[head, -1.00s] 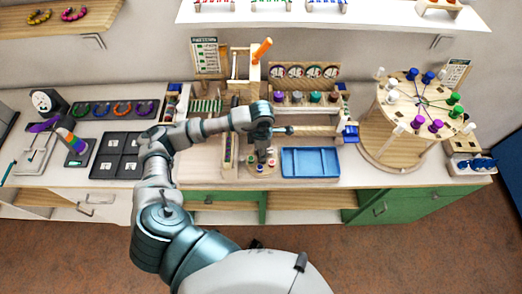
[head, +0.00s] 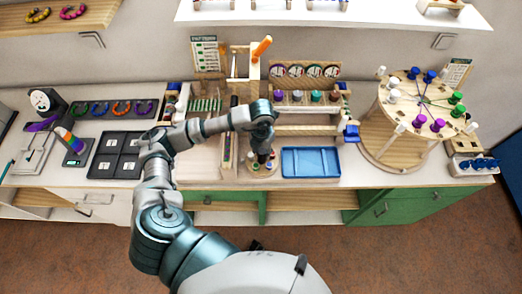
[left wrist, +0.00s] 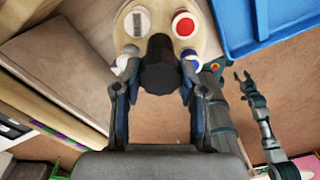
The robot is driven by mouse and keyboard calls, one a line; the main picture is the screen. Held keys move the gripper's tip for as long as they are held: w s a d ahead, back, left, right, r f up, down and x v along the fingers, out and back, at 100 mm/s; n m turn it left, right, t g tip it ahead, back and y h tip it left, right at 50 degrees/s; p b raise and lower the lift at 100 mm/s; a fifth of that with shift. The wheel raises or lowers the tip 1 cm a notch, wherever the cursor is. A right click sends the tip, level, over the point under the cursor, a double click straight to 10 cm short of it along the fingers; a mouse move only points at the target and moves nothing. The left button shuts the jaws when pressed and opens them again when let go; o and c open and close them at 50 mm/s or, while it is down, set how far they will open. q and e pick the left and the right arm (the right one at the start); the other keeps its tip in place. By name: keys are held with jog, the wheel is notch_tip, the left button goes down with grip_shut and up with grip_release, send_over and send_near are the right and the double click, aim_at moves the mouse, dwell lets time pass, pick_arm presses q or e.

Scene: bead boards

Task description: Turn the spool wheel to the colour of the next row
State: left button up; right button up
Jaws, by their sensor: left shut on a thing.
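The spool wheel is a small round pale wooden disc (left wrist: 196,42) in the left wrist view, with a white, a red and a blue spool and another pale one near its rim. In the head view the wheel (head: 254,172) sits on the bench left of the blue tray. My left gripper (left wrist: 160,80) is shut on the dark knob (left wrist: 161,62) at the wheel's middle. In the head view my left gripper (head: 263,157) points down over the wheel and hides part of it. My right gripper (left wrist: 242,80) appears in the left wrist view, off to the right, empty with its fingers apart.
A blue tray (head: 311,149) lies just right of the wheel. A bead loom frame (head: 227,128) stands close behind and left. A large round stand (head: 385,150) with coloured pegs is at the right. Black trays (head: 117,140) are at the left.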

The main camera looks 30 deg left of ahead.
pick_arm(q)
jog(key=shift+w+a+r+n, duration=0.1)
jog(key=shift+w+r+n, duration=0.05)
jog(key=shift+n, duration=0.35)
jog(key=shift+w+r+n, duration=0.1)
jog(key=shift+w+n, duration=0.05)
jog(key=shift+n, duration=0.75)
jog(key=o, duration=1.1)
jog(key=shift+c, duration=0.2)
jog(key=shift+o, duration=0.4)
jog(key=shift+f, duration=0.15)
jog(key=shift+r, duration=0.35)
notch_tip(320, 180, up, 11)
pick_arm(e)
jog(key=shift+w, duration=0.1)
pick_arm(q)
jog(key=shift+a, duration=0.1)
